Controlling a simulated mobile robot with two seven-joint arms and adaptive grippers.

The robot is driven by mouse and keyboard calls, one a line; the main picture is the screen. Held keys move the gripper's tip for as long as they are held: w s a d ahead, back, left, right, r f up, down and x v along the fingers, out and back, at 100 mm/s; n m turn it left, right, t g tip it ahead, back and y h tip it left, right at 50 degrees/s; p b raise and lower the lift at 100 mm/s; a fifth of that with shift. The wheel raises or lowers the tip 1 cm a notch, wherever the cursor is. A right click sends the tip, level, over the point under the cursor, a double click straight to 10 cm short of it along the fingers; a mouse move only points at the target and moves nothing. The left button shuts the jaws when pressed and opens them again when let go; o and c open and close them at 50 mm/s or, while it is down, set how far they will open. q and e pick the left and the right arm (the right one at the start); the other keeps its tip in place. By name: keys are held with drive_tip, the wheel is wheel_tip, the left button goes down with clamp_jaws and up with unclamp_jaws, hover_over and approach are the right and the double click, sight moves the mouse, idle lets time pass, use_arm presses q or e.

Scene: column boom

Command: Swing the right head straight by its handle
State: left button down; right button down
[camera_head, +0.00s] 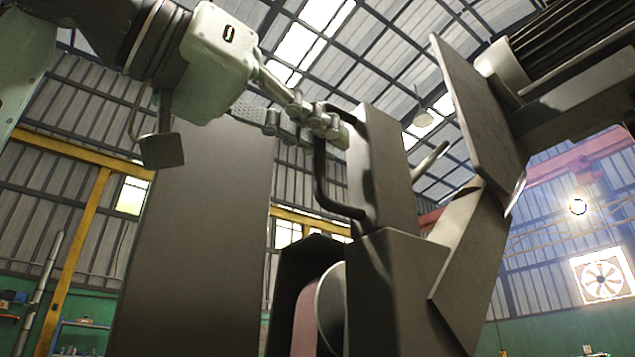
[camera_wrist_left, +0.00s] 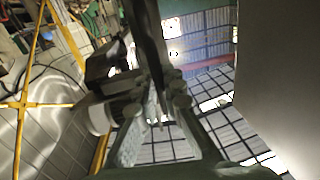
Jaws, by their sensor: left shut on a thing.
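The grey metal head (camera_head: 380,165) stands in the middle of the head view, with a dark bent handle (camera_head: 322,180) on its left side. I take it for the right head. My left gripper (camera_head: 325,122) reaches in from the upper left and is shut on the handle near its upper end. In the left wrist view, the handle shows as a dark bar (camera_wrist_left: 148,35) running up from between the fingers of my left gripper (camera_wrist_left: 160,95). The fingers hide the gripped part. My right gripper is not in view.
A tall grey panel (camera_head: 195,230) stands left of the handle, below my left arm. A grey box (camera_head: 395,285) sits under the head, with slanted plates (camera_head: 475,110) to its right. A ribbed dark beam (camera_head: 575,50) fills the upper right. A round disc (camera_head: 330,305) shows below.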

use_arm(q)
drive_tip(key=shift+w+r, duration=0.1)
drive_tip(key=shift+w, duration=0.35)
drive_tip(key=c, duration=1.6)
unclamp_jaws()
drive_tip(key=shift+s, duration=0.15)
drive_tip(key=v, duration=1.2)
